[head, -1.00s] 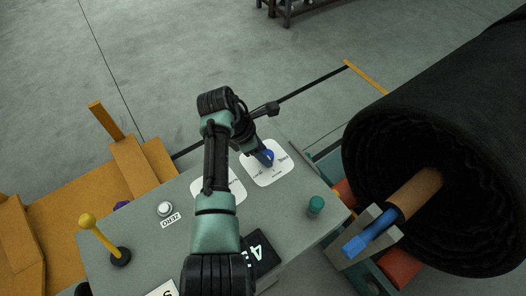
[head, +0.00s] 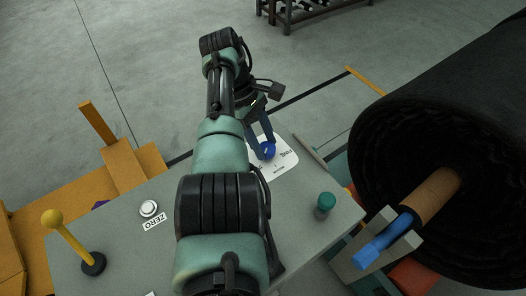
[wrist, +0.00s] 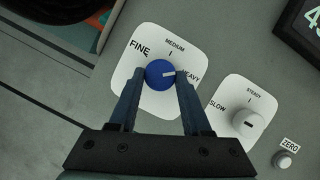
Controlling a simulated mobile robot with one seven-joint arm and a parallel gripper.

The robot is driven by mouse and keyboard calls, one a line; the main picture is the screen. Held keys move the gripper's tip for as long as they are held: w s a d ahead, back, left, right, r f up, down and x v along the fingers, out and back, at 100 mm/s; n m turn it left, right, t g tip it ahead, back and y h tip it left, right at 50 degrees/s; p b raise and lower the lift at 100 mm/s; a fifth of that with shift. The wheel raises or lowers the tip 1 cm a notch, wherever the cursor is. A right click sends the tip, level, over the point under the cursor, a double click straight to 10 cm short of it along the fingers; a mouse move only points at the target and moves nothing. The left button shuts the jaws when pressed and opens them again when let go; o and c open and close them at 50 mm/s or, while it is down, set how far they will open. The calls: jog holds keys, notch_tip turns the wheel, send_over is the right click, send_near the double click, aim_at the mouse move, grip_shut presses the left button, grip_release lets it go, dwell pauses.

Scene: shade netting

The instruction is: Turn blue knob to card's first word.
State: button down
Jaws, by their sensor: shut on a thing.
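The blue knob (wrist: 158,73) sits on a white dial plate (wrist: 150,100) printed FINE, MEDIUM and HEAVY. Its white pointer line points right, toward HEAVY. My gripper (wrist: 161,77) has one finger on each side of the knob and is shut on it. In the head view the knob (head: 268,150) shows at the fingertips of my gripper (head: 262,148), at the panel's far side. A white sliver at the bottom edge of the head view may be the card; no words on it can be read.
A second dial (wrist: 246,122) marked SLOW and STEADY and a ZERO button (wrist: 284,160) are beside the plate. A yellow-topped lever (head: 72,240) and a green knob (head: 325,203) stand on the panel. A big black roll (head: 450,150) is at the right.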

jog(key=shift+w+f+m+g+y+b, duration=0.15)
jog(key=shift+m+g+y+b, duration=0.15)
jog(key=shift+m+b, duration=1.2)
jog(key=shift+n+b, duration=0.3)
jog(key=shift+b, duration=0.3)
jog(key=shift+r, duration=0.2)
jog(key=shift+c, duration=1.8)
grip_release()
jog(key=shift+r, duration=0.1)
